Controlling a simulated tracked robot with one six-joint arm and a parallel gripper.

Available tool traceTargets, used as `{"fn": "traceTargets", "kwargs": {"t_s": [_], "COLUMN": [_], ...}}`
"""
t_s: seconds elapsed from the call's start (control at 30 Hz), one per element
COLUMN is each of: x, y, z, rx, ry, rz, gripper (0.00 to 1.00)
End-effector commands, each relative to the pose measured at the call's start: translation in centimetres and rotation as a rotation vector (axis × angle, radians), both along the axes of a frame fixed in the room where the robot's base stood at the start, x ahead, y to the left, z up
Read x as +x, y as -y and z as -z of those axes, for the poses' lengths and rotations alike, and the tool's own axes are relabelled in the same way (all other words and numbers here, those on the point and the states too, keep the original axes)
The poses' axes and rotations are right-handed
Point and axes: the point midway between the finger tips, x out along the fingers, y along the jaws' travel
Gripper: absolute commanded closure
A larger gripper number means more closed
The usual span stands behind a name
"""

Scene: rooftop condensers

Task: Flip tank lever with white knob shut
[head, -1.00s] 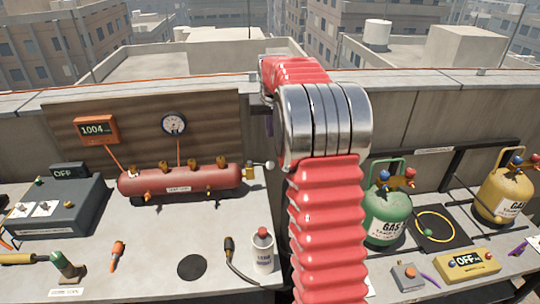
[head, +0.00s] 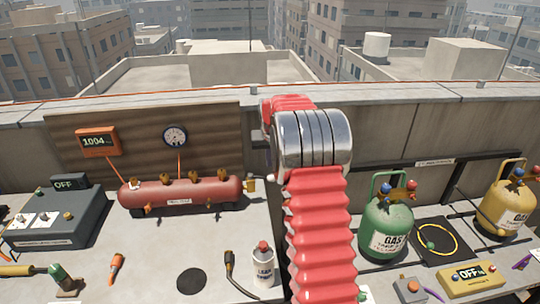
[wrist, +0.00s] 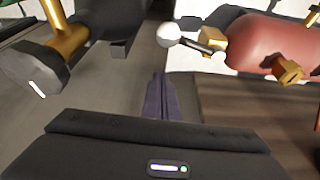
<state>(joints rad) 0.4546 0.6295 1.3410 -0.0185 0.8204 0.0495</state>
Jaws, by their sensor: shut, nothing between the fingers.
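The red tank (head: 180,191) lies along the left bench, with a brass valve (head: 250,186) at its right end. In the wrist view, a short dark lever (wrist: 203,45) runs left from the brass valve (wrist: 213,41) and ends in a white knob (wrist: 169,35). The tank (wrist: 262,42) is right of it there. In the head view my arm hides the gripper.
A wooden backboard (head: 215,125) with a gauge (head: 175,136) and a 1004 display (head: 98,142) stands behind the tank. A white leak-spray can (head: 263,268) stands at the bench's right edge. A green gas cylinder (head: 386,232) stands on the right bench, across a gap.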

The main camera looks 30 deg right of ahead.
Motion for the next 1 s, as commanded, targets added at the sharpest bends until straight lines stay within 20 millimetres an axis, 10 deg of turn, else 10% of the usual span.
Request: {"fn": "traceTargets", "kwargs": {"t_s": [1.0], "x": [-3.7], "y": [-1.9], "z": [0.4], "rx": [-0.001], "ry": [0.002], "rz": [0.001], "gripper": [1.00]}}
